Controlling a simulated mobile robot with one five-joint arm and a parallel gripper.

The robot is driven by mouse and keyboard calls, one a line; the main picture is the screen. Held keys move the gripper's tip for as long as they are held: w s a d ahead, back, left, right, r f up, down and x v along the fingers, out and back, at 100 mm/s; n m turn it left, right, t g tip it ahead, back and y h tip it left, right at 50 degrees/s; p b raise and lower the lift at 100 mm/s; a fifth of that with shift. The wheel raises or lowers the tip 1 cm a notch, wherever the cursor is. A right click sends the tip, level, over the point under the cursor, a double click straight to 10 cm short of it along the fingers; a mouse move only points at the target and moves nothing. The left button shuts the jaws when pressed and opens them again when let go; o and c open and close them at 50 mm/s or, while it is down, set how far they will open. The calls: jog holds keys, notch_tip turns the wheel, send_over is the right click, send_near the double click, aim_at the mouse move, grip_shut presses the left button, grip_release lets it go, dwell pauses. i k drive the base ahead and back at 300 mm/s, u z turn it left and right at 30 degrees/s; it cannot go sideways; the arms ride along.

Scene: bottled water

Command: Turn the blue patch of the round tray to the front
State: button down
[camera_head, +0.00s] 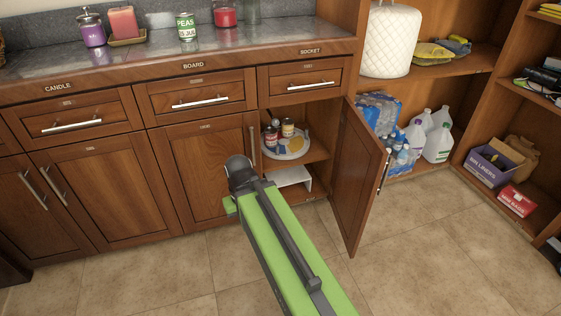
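The round tray (281,155) is a pale disc on the upper shelf inside the open lower cabinet. Cans stand on it, including a red-labelled can (271,137) and a can with a pale label (288,128). A yellow patch (296,144) shows on its right part. I cannot make out a blue patch clearly; the cans hide some of the tray. My green arm reaches up from the bottom, with its dark end joint (239,168) in front of and left of the cabinet opening, apart from the tray. No gripper fingers show.
The cabinet door (367,176) stands open to the right of the opening. A white stand (292,177) sits on the level below the tray. Drawers and shut doors flank the opening on the left. The tiled floor is clear.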

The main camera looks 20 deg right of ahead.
aim_at(298, 145)
jog(key=k, duration=1.15)
jog(key=z, duration=0.15)
jog(key=i, duration=1.85)
jog(key=u, duration=0.5)
